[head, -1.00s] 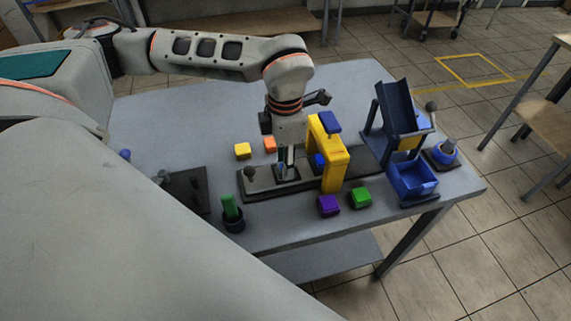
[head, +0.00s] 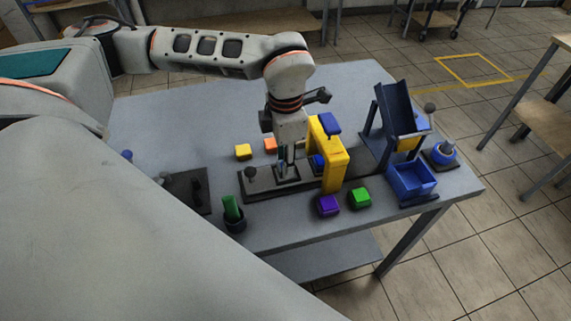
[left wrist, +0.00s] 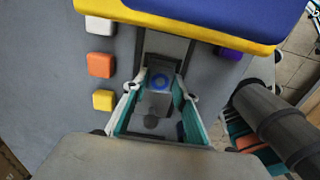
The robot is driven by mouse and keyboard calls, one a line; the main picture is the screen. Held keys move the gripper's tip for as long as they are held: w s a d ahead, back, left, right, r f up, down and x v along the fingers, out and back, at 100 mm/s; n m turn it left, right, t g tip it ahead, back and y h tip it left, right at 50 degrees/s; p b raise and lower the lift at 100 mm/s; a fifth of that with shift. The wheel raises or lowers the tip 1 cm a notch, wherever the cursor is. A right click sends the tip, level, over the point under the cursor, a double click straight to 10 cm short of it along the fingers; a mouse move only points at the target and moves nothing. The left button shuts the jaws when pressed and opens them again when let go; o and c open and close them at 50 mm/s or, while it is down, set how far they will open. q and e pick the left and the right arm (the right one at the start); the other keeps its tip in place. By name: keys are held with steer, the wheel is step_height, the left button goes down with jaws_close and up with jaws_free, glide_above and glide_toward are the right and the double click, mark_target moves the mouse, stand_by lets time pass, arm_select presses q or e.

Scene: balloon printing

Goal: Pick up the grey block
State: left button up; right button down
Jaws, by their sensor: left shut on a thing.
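My left gripper (head: 284,167) reaches down from above onto a dark base plate (head: 258,188) on the table, just left of a yellow arch. In the left wrist view its two teal-lined fingers (left wrist: 150,112) stand on either side of a small grey block (left wrist: 155,104), shut on it. A blue ring (left wrist: 160,80) shows just beyond the block. In the head view the block is mostly hidden by the fingers. The block appears low, at the plate; I cannot tell whether it touches it. My right gripper is not in view.
The yellow arch (head: 334,172) with a blue top stands close by the left gripper. Yellow (head: 243,151) and orange (head: 270,145) blocks lie behind the plate; purple (head: 328,206) and green (head: 360,198) blocks lie in front. A blue bin (head: 412,181) stands at the right.

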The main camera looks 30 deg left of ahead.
arm_select(q)
steer(key=shift+r, duration=0.2)
steer(key=shift+r+p, duration=0.9)
steer(key=shift+r, duration=0.3)
steer(key=shift+r+p, duration=1.25)
steer(key=shift+r, duration=0.7)
